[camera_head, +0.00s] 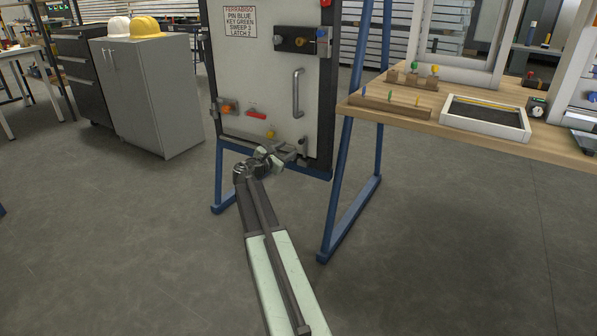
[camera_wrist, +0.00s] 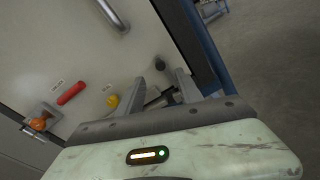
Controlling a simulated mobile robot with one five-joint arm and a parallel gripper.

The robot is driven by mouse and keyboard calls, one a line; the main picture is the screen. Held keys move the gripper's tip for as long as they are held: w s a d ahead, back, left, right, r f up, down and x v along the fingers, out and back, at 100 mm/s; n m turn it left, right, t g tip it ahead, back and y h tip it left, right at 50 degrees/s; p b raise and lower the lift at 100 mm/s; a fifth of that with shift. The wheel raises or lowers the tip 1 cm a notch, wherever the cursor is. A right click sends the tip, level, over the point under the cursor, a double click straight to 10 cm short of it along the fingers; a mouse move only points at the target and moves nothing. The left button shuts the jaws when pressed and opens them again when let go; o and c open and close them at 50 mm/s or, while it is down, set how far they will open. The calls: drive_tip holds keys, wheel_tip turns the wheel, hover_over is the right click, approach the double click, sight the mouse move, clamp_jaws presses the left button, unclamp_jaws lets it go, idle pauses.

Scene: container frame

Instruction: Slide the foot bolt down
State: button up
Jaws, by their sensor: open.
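The pale door panel (camera_head: 268,75) stands in a dark frame on blue legs. What looks like the foot bolt (camera_head: 304,146) is a small grey metal piece at the door's lower right corner. In the wrist view a dark round knob (camera_wrist: 160,62) and a metal rod (camera_wrist: 160,99) show there. My gripper (camera_head: 294,153) is at this corner, partly covering it. In the wrist view my gripper (camera_wrist: 161,80) is open, its two fingers apart on either side of the rod. I cannot tell whether either finger touches it.
On the door are a vertical grey handle (camera_head: 298,93), a red bar (camera_head: 256,114), a yellow knob (camera_head: 270,133) and an orange knob (camera_head: 227,107). A wooden workbench (camera_head: 460,133) stands right, a grey cabinet (camera_head: 155,95) left. The floor in front is clear.

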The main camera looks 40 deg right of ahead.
sight(301, 143)
drive_tip(key=d, duration=0.3)
drive_tip(key=w+d+n, duration=0.1)
drive_tip(key=d, duration=0.3)
drive_tip(key=w+d+f+n+b, duration=0.1)
drive_tip(key=d, duration=0.2)
drive_tip(key=shift+w+d+t+h, duration=0.1)
drive_tip(key=shift+d+t+h, duration=0.05)
drive_tip(key=shift+t+h, duration=0.2)
clamp_jaws()
drive_tip(key=shift+s+f, duration=0.1)
drive_tip(key=shift+s, duration=0.1)
idle(0.8)
